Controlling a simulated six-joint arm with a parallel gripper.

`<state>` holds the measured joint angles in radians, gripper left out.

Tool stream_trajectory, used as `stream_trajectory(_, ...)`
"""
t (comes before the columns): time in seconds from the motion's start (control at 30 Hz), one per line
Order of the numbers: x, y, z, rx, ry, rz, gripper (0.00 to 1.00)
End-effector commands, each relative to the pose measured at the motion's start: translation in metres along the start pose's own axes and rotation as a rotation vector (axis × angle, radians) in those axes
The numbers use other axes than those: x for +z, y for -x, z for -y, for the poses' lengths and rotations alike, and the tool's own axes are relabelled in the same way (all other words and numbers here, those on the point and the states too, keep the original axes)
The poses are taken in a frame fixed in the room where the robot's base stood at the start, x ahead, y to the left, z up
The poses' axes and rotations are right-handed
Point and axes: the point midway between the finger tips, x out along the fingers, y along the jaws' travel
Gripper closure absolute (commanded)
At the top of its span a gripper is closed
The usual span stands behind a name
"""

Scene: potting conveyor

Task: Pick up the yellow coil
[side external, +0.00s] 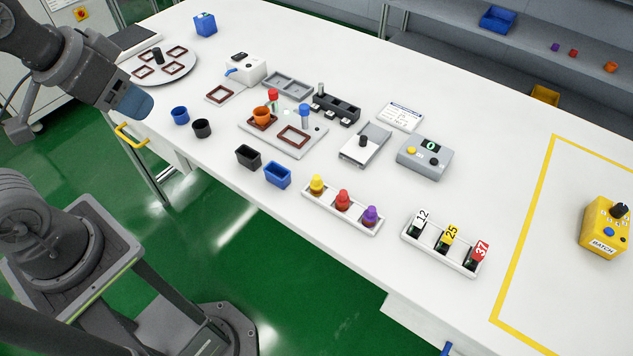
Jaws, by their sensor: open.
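The yellow coil (317,184) stands upright at the left end of a white holder (336,211) near the front edge of the table. A red coil (342,200) and a purple coil (370,216) stand in the same holder to its right. My gripper (136,106) is at the upper left, over the table's front left edge, far from the yellow coil. It is open, and nothing shows in it. The gap between its fingers is hard to make out from this angle.
A black bin (248,157) and a blue bin (278,175) stand left of the coil holder. A holder with numbered tags (440,246) is to its right. The table right of the numbered tags is mostly clear.

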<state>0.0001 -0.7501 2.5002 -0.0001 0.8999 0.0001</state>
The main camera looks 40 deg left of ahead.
Motion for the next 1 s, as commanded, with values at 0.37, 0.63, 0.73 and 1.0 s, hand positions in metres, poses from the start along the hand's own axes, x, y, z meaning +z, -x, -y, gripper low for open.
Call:
stream_trajectory(0.37, 0.0, 0.0, 0.0, 0.0, 0.0, 0.0, 0.52)
stream_trajectory(0.63, -0.002, 0.0, -0.001, 0.001, -0.012, 0.004, 0.52)
stream_trajectory(0.73, -0.012, 0.001, -0.004, 0.009, -0.08, 0.03, 0.52)
stream_trajectory(1.0, -0.075, -0.015, -0.041, 0.083, -0.574, 0.192, 0.52)
